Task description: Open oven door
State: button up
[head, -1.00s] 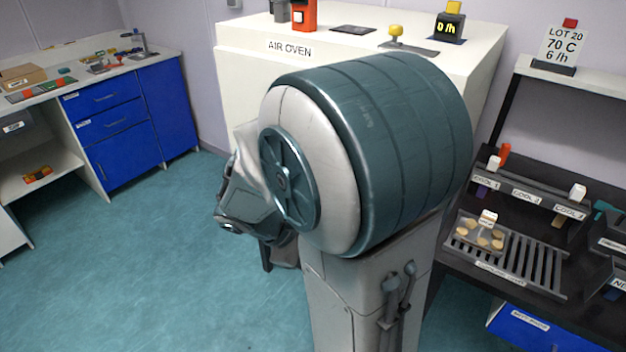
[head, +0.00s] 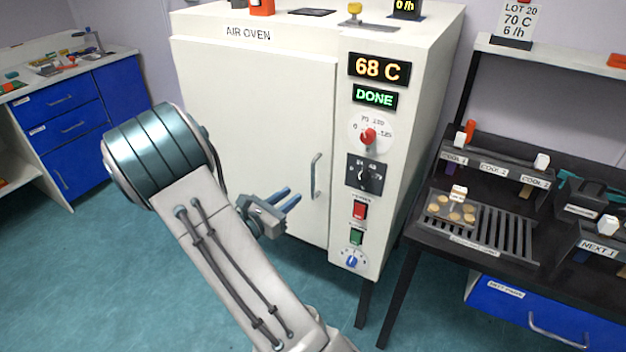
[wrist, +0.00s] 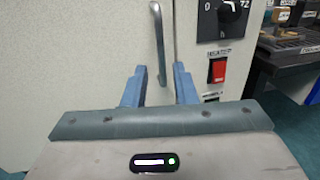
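The white air oven (head: 320,20) stands ahead with its door (head: 255,120) shut. The door's vertical metal handle (head: 316,177) is near the door's right edge; it also shows in the wrist view (wrist: 157,42). My gripper (head: 290,200) is in front of the lower right part of the door, to the left of the handle in the head view. Its two blue fingers are apart with nothing between them. In the wrist view my gripper (wrist: 160,75) points at the door, with the handle above and between the fingertips. I see no contact with the handle.
The control panel right of the door reads 68 C (head: 380,68) and DONE (head: 375,97), with knobs and a red switch (head: 359,210). A dark bench (head: 430,228) with a rack and a tray stands to the right. Blue drawers (head: 70,125) are at left; the floor between is clear.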

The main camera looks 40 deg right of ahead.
aim_at(312, 181)
jog(key=d, duration=0.3)
jog(key=w+d, duration=0.1)
jog(key=d, duration=0.2)
jog(key=w+d, duration=0.1)
jog(key=d, duration=0.2)
jog(key=shift+d, duration=0.4)
jog(key=shift+s, duration=0.1)
jog(key=shift+c, duration=0.4)
grip_shut()
